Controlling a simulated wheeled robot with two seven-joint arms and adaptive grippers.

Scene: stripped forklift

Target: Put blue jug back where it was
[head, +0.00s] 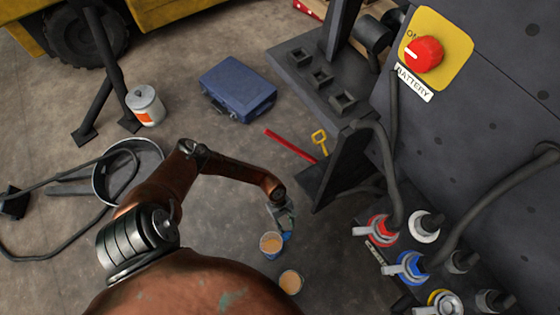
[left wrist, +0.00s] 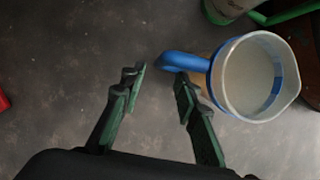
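The blue jug (left wrist: 287,78) has a pale rim, a spout, a blue band and a blue handle (left wrist: 182,61). In the head view the jug (head: 270,243) is on the floor side, just below my left gripper (head: 284,222). In the left wrist view my left gripper (left wrist: 160,80) is open and nothing is between its fingers. The handle lies just beyond the fingertips, mostly toward the right finger, which is close to the jug's body. Whether they touch I cannot tell. My right gripper is in neither view.
A similar small vessel (head: 291,282) stands close below the jug. The forklift's dark body and coloured battery connectors (head: 410,265) are at the right. Floor between is clear.

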